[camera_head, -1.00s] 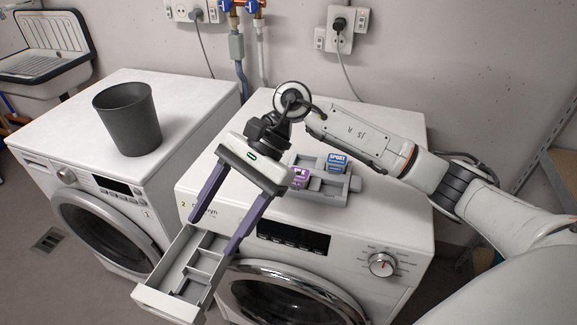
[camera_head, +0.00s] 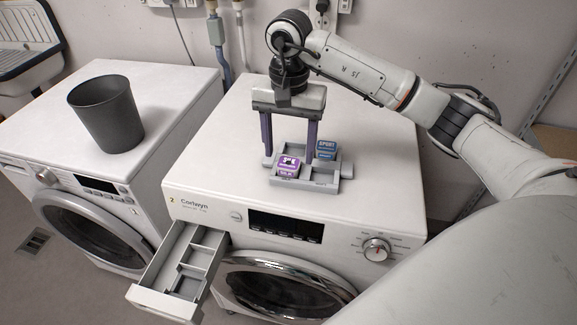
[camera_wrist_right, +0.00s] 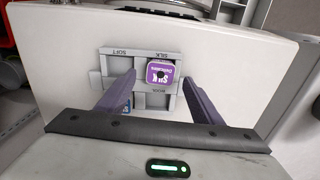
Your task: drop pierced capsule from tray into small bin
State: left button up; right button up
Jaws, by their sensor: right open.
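A grey compartment tray (camera_head: 333,180) sits on top of the right washing machine. A purple capsule (camera_head: 287,165) lies in its front left compartment; in the right wrist view the purple capsule (camera_wrist_right: 160,74) has a dark spot like a hole on its face. A blue capsule labelled SPORT (camera_head: 326,149) sits at the tray's back right. My right gripper (camera_head: 289,153) is open and empty, pointing down above the tray's back part, its fingers on either side of the purple capsule in the wrist view. A dark grey bin (camera_head: 107,115) stands on the left machine. My left gripper is out of view.
The right machine's detergent drawer (camera_head: 148,298) is pulled out at its front left, with empty compartments. The white tops around the tray (camera_head: 220,150) and bin are clear. A wall with pipes and sockets stands behind.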

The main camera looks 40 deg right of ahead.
aim_at(289, 162)
jog(key=shift+f, duration=1.5)
jog(key=c, duration=1.2)
